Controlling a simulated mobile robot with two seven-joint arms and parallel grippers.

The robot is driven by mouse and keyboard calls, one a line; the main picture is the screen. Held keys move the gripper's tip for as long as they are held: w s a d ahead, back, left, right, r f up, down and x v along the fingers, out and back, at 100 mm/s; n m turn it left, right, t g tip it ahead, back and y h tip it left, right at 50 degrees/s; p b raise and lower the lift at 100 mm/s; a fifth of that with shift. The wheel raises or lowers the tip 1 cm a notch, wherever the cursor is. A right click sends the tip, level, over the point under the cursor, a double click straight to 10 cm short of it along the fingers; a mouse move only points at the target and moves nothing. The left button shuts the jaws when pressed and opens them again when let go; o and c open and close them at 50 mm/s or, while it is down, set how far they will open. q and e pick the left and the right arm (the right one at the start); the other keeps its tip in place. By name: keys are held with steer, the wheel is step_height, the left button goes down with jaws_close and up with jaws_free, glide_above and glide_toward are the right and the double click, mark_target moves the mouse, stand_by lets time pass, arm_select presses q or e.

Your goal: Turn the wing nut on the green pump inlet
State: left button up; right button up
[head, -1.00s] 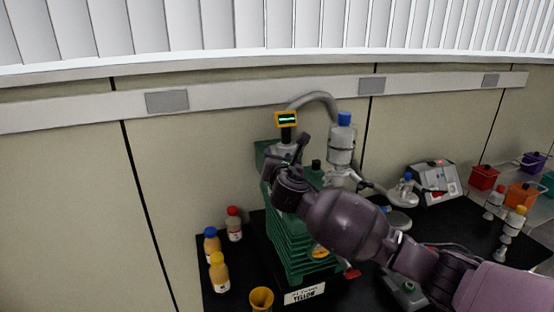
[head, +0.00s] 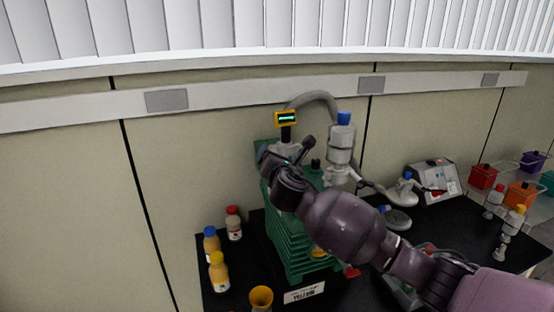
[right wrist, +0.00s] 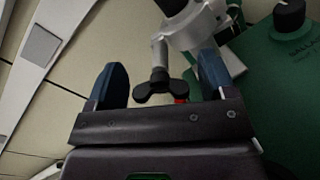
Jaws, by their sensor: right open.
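The green pump (head: 300,245) stands on the black bench, with its inlet at the top under a small yellow-framed display (head: 287,119). My right arm reaches over the pump from the right, and its gripper (head: 285,160) is at the inlet, mostly hidden by the wrist in the head view. In the right wrist view the dark wing nut (right wrist: 158,88) sits on the grey inlet clamp (right wrist: 195,35), between the two blue fingers of my right gripper (right wrist: 160,80). The fingers are open, with a gap on both sides of the nut. My left gripper is out of view.
Bottles (head: 219,271) and a yellow cup (head: 261,298) stand left of and in front of the pump. A grey trap with a blue cap (head: 341,150) and a hose (head: 318,97) are close behind my right arm. Coloured baskets (head: 521,194) are at the far right.

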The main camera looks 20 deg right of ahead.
steer(key=shift+s, duration=0.1)
steer(key=s+a+b, duration=0.1)
steer(key=s, duration=0.9)
steer(key=shift+s+a, duration=0.2)
steer(key=shift+s, duration=0.1)
